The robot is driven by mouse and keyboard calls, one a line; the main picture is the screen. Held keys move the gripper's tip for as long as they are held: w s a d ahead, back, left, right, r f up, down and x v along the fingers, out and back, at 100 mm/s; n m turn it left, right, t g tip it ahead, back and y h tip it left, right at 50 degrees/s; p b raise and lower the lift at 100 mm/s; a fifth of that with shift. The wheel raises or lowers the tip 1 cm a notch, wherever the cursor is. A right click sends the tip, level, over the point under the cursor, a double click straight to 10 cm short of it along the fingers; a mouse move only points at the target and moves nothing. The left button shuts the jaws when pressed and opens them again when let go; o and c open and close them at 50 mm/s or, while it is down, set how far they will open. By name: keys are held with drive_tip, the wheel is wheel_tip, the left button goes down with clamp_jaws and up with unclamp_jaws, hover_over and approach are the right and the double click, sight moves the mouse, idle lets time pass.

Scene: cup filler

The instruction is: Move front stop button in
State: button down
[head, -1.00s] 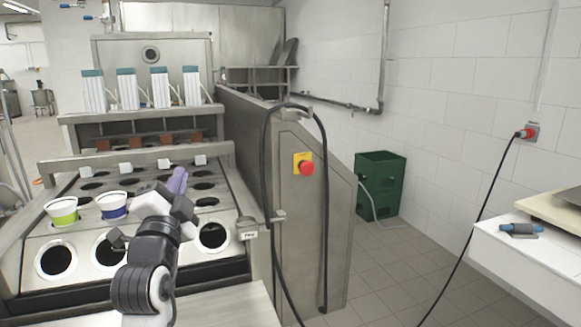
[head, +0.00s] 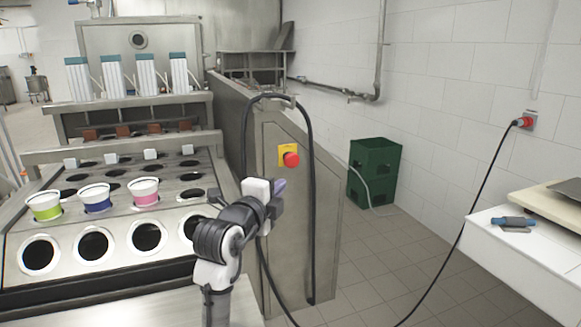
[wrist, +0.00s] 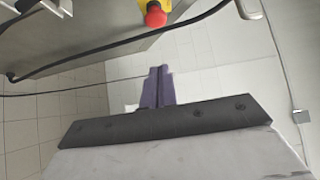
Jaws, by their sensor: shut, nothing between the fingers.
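The front stop button (head: 291,159) is a red knob on a yellow plate (head: 281,152). It is on the metal side panel of the cup filler, right of the cup rows. In the wrist view the red button (wrist: 155,16) shows at the top, just above and slightly left of the fingertips, with a gap between them. My gripper (head: 280,187) is below and slightly left of the button in the head view. Its purple fingers (wrist: 157,86) are closed together with nothing in them.
Cups such as the pink one (head: 144,193) sit in the filler plate at left. A green crate (head: 375,170) and a white table (head: 535,250) stand at right.

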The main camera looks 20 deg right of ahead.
sight(296, 162)
drive_tip(key=p+x, duration=0.1)
drive_tip(key=x, duration=0.3)
drive_tip(key=w+a+p+x, duration=0.1)
drive_tip(key=p+x, duration=0.1)
drive_tip(key=x, duration=0.2)
drive_tip(key=p+x, duration=0.2)
drive_tip(key=x, duration=0.2)
drive_tip(key=shift+w+a+r, duration=0.1)
drive_tip(key=shift+w+a, duration=0.1)
drive_tip(key=shift+a, duration=0.05)
drive_tip(key=shift+w, duration=0.45)
